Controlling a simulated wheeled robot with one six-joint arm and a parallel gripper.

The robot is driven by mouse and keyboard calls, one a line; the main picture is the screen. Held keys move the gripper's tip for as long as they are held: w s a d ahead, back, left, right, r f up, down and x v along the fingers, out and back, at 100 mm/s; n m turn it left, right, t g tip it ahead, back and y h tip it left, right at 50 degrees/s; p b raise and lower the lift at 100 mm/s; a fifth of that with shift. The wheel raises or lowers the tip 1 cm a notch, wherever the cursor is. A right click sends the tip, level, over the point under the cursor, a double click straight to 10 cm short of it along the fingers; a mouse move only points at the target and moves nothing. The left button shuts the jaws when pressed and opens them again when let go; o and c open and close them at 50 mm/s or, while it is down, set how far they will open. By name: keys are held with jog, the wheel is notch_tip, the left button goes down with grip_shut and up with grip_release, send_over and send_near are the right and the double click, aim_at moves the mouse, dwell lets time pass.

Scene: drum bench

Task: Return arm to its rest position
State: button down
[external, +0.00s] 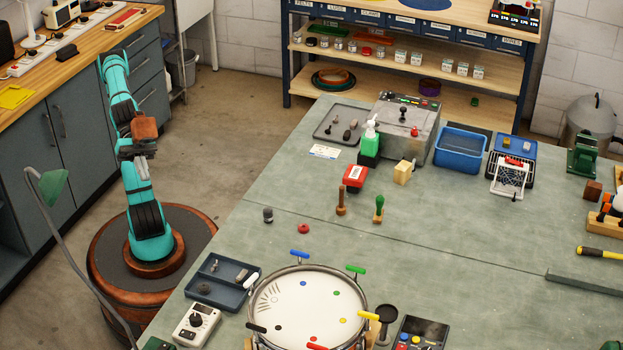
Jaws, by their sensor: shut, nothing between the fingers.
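My arm is teal and stands at the left on its round brown base, beside the bench. It is folded upward, with its elbow high. My gripper (143,153) hangs in front of the upper arm, near the orange-brown wrist part, and is shut and empty. It is off to the left of the bench (270,215) and touches nothing that I can see. The fingertips are small in this view.
A drum (305,305) with coloured keys around its rim stands at the bench's near edge. A grey tray (222,282), a meter (196,324) and a green lamp (53,186) are near my base. Cabinets (65,125) stand behind my arm. Open floor lies between arm and shelves.

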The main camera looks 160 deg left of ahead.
jog(key=s+f+m+t, duration=0.3)
jog(key=s+f+m, duration=0.1)
jog(key=s, duration=0.7)
jog(key=shift+d+f+m+t+h, duration=0.3)
jog(key=shift+h, duration=0.1)
